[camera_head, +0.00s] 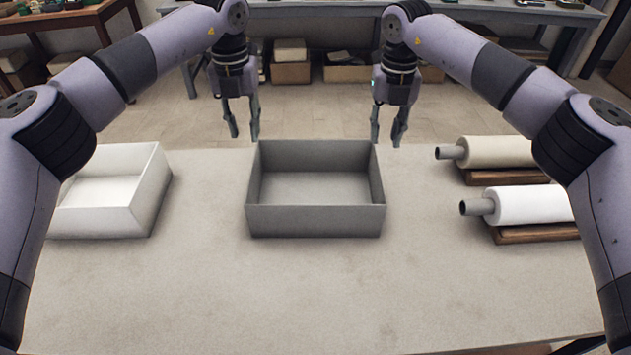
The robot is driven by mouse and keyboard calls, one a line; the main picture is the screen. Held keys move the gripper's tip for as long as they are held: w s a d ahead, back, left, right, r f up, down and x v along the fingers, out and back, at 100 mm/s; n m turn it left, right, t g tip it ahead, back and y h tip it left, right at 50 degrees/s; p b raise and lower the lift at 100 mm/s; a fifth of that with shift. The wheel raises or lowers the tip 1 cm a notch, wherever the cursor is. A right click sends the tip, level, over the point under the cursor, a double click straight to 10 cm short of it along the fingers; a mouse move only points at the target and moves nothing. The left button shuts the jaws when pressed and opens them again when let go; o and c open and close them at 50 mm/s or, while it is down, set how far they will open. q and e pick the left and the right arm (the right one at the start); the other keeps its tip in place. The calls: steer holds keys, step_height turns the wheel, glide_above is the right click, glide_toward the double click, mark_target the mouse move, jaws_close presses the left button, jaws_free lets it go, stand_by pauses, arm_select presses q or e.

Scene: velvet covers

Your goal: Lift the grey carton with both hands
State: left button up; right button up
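The grey carton (315,221) is an open, empty box standing upright in the middle of the table. My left gripper (244,138) points down near the carton's far left corner, with its two fingers apart and nothing between them. My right gripper (385,141) points down near the far right corner, its fingers also apart and empty. Neither gripper holds the carton. Whether a fingertip touches its far edge cannot be told from this view.
A white open box (118,193) stands on the table (300,295) at the left. Two rolls, one cream (497,152) and one white (530,205), lie on wooden stands at the right. The table in front of the carton is clear. Shelves with boxes stand behind.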

mark_target(255, 183)
arm_select(q)
steer(key=shift+s+a+r, duration=0.1)
steer(key=shift+s, duration=0.05)
arm_select(e)
steer(key=shift+s+d+r, duration=0.1)
steer(key=shift+s, duration=0.05)
